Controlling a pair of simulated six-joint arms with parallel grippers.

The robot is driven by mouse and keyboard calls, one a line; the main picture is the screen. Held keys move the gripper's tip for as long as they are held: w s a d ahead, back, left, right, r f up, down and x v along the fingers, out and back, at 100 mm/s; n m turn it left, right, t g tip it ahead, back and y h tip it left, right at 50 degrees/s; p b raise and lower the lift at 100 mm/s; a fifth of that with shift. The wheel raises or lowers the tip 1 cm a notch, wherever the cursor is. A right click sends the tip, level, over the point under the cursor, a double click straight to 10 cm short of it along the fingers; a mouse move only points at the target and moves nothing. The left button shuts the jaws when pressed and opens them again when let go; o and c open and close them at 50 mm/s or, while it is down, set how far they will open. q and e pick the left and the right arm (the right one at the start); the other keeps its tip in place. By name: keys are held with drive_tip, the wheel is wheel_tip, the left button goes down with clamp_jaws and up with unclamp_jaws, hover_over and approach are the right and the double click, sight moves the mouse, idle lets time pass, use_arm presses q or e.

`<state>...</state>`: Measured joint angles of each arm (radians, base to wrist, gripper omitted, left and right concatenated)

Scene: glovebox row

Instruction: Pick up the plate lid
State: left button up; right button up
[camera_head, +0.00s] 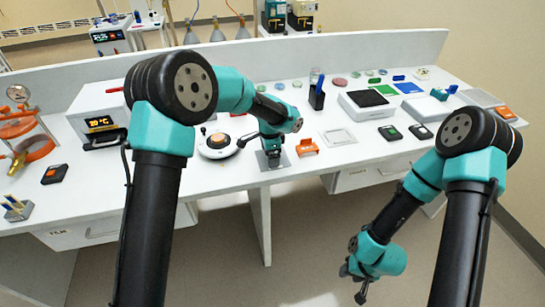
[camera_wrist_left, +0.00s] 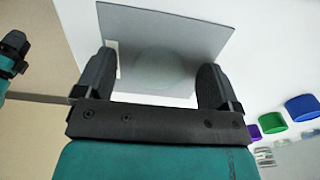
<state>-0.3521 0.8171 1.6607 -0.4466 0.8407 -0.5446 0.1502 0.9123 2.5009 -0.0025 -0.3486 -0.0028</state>
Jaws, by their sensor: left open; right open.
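My left gripper (camera_head: 272,156) is over a small grey square plate (camera_head: 283,163) at the bench's front edge. In the left wrist view the left gripper (camera_wrist_left: 155,75) is open, with its fingers apart. Between them shows a faint, pale round disc (camera_wrist_left: 163,66), perhaps the plate lid, against the grey square (camera_wrist_left: 190,24). I cannot tell whether the fingers touch it. The arm hides it in the head view. My right gripper (camera_head: 359,287) is empty and hangs low in front of the bench, over the floor. Part of my right arm also shows in the left wrist view.
An orange holder (camera_head: 307,148) stands just right of the grey square, and a white round device (camera_head: 218,146) stands to its left. A black pen holder (camera_head: 317,98) is behind. Flat trays and several small coloured dishes fill the bench's right part.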

use_arm(q)
drive_tip(key=c, duration=1)
drive_tip(key=shift+r, duration=0.1)
drive_tip(key=shift+r, duration=0.45)
wheel_tip(320, 180, up, 3)
drive_tip(key=shift+f, duration=0.2)
drive_tip(key=s+d+r, duration=0.1)
drive_tip(key=s, duration=1.5)
drive_tip(key=shift+d+r, duration=0.2)
drive_tip(key=shift+d, duration=0.15)
drive_tip(key=shift+w, duration=0.15)
